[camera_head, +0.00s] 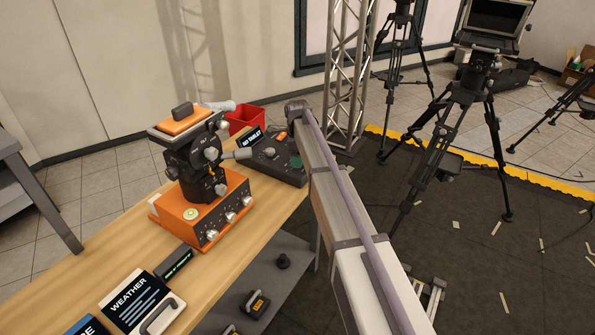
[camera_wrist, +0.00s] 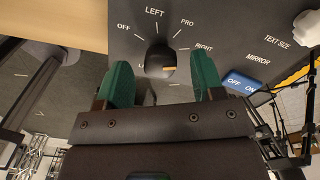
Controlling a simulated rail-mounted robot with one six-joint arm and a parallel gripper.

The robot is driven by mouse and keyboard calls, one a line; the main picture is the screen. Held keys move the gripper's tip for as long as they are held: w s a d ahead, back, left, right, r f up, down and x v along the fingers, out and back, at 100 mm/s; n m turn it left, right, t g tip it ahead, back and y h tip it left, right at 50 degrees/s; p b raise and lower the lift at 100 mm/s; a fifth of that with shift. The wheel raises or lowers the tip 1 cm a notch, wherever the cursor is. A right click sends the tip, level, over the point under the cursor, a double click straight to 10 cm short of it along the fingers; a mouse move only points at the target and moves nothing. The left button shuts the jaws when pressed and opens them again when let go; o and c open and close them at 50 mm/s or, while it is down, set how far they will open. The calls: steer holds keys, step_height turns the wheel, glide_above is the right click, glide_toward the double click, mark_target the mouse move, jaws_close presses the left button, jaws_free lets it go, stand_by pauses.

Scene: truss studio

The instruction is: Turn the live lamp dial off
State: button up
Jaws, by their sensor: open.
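In the wrist view a round black dial (camera_wrist: 160,58) sits on a dark grey panel (camera_wrist: 215,22). Printed around it are OFF, LEFT, PRO and RIGHT, plus a label starting with L that is mostly hidden. An orange-and-pale mark on the dial lies toward its lower right, away from OFF at the upper left. My gripper (camera_wrist: 163,72) is open, its two green-padded fingers on either side of the dial's near edge. I cannot tell whether they touch it. In the head view my arm reaches toward the dark console (camera_head: 268,168) at the back of the bench; the fingers are not clear there.
A blue OFF/ON switch (camera_wrist: 241,82) is close to my right finger, and a white knob (camera_wrist: 308,28) is farther right. An orange device (camera_head: 205,205) stands left of the console, with a red bin (camera_head: 246,116) behind. Tripods (camera_head: 470,100) stand at right.

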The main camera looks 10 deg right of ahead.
steer(key=shift+f, duration=0.35)
steer(key=shift+c, duration=0.3)
steer(key=c, duration=0.9)
steer(key=shift+o, duration=0.2)
